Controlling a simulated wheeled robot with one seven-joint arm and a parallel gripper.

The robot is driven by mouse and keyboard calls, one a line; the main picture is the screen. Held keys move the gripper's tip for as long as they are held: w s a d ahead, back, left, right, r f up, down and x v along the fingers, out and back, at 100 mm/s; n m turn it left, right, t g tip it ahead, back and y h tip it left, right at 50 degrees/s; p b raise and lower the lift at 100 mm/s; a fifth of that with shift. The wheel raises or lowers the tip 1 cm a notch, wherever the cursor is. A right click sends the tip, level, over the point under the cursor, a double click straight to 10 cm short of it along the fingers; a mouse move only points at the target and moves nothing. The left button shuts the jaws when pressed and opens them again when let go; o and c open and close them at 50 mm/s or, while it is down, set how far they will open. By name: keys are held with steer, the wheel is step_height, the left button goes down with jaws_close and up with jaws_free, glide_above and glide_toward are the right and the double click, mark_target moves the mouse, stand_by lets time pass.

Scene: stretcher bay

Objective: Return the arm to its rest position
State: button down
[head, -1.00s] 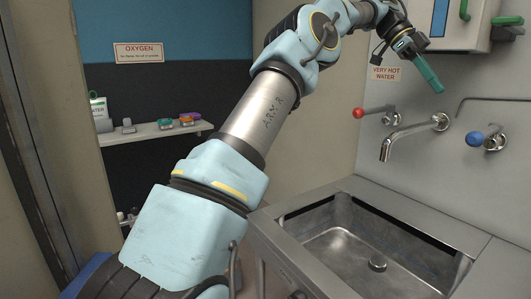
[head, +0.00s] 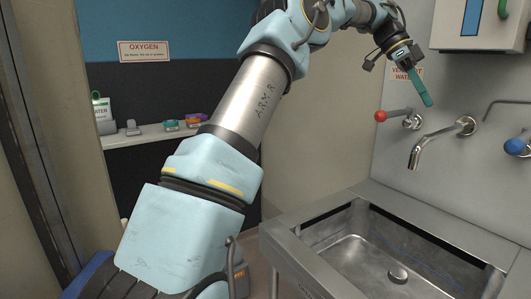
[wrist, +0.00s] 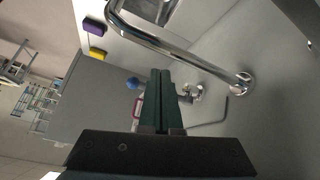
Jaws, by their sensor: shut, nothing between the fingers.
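My gripper (head: 425,93) has teal fingers and is at the upper right of the head view, in front of the steel wall above the sink. Its fingers are shut with nothing between them and point down and to the right. In the wrist view the closed dark green fingers (wrist: 161,95) lie side by side. My arm is raised and stretched out from the lower left to the upper right of the head view. The red-knobbed tap lever (head: 381,116) is just below and left of the fingertips; they appear apart from it.
A steel sink (head: 350,262) stands below, with a curved spout (head: 432,143) and a blue-knobbed lever (head: 515,146) on the wall. A white wall cabinet (head: 462,44) is at the upper right. A shelf (head: 150,136) with small items is at the left, beneath an oxygen sign (head: 144,51).

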steer(key=w+a+f+n+t+y, duration=0.1)
steer(key=a+f+n+t, duration=0.2)
steer(key=a+f+n, duration=0.7)
steer(key=w+a+f+n+t+y, duration=0.15)
steer(key=a+f+n, duration=0.4)
steer(key=a, duration=0.85)
steer(key=s+a+f+n+t+y, duration=0.1)
steer(key=s+a+f+n, duration=0.3)
steer(key=s+a, duration=0.3)
steer(key=s+a+f+n+t+y, duration=0.1)
steer(key=s+a+f+n, duration=0.3)
steer(key=a, duration=0.9)
steer(key=s+f, duration=0.2)
steer(key=s, duration=0.1)
steer(key=shift+a, duration=0.3)
steer(key=shift+f, duration=0.1)
